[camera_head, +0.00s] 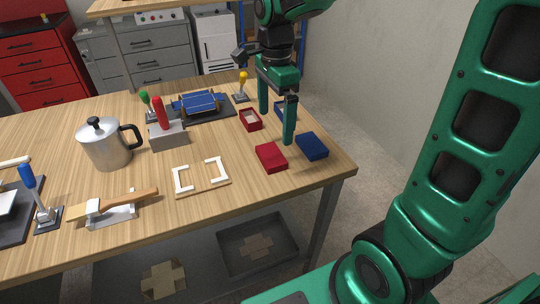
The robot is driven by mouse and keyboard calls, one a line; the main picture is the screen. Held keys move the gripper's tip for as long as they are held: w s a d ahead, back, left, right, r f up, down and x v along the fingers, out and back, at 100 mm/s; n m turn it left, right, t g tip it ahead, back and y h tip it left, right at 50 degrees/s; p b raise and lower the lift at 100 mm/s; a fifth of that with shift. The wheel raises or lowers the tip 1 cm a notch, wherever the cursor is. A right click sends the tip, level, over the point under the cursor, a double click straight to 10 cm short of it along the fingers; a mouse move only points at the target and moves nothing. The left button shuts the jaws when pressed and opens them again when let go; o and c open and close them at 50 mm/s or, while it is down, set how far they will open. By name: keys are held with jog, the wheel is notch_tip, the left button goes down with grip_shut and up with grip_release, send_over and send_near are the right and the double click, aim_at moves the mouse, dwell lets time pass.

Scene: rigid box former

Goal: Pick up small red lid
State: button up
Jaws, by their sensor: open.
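The small red lid (271,157) lies on the wooden table near its front right edge, just left of a dark blue lid or box (312,146). My gripper (276,126) hangs with its two green fingers pointing down, spread apart with nothing between them. It is above the table, behind the red lid in the picture; its near fingertip is just above and right of the lid. An open red box (250,120) with something pale inside sits left of the fingers. A blue box (280,112) behind the fingers is partly hidden.
A wooden base with white corner pieces (202,177) lies left of the red lid. A grey block with a red handle (168,135), a steel pot (106,146) and a blue fixture (198,102) stand farther left. The table's right edge is close to the blue lid.

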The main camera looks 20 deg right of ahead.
send_over(271, 154)
jog(key=f, duration=0.5)
jog(key=shift+w+f, duration=0.2)
jog(key=shift+w, duration=0.05)
jog(key=shift+s+f, duration=0.15)
jog(key=shift+f, duration=1.25)
jog(key=shift+s+f, duration=0.1)
jog(key=shift+f, duration=1.25)
jog(key=c, duration=1.1)
